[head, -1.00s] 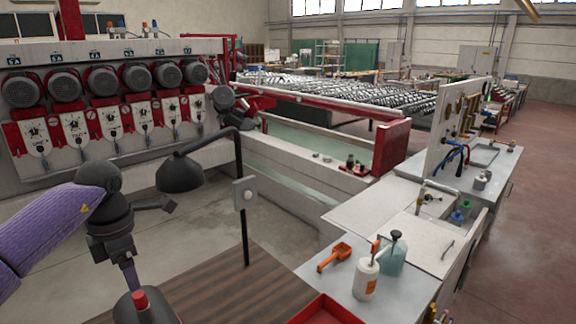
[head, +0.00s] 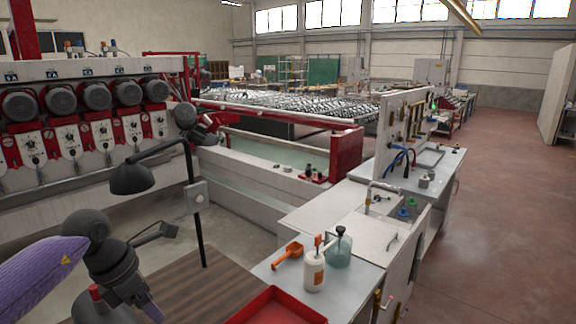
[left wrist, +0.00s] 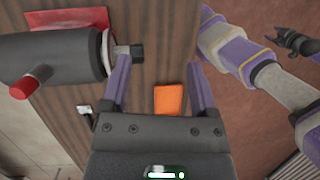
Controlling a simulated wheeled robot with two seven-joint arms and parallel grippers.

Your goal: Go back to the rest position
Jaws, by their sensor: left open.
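My left gripper (head: 152,308) is at the lower left of the head view, above the brown wooden table, at the end of my purple arm. In the left wrist view its two purple fingers (left wrist: 160,90) stand apart with nothing held between them. An orange flat thing (left wrist: 170,98) shows beyond the gap, on the wood. My right gripper (left wrist: 295,42) shows small and dark at the upper right of the left wrist view; its jaws are too small to judge. It is out of the head view.
A dark cylindrical tool with a red knob (left wrist: 55,62) lies close beside the left fingers. A black lamp (head: 132,178) stands on the wooden table (head: 200,285). A red tray (head: 280,308), orange scoop (head: 288,254) and white bottle (head: 314,270) are right. The floor at right is clear.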

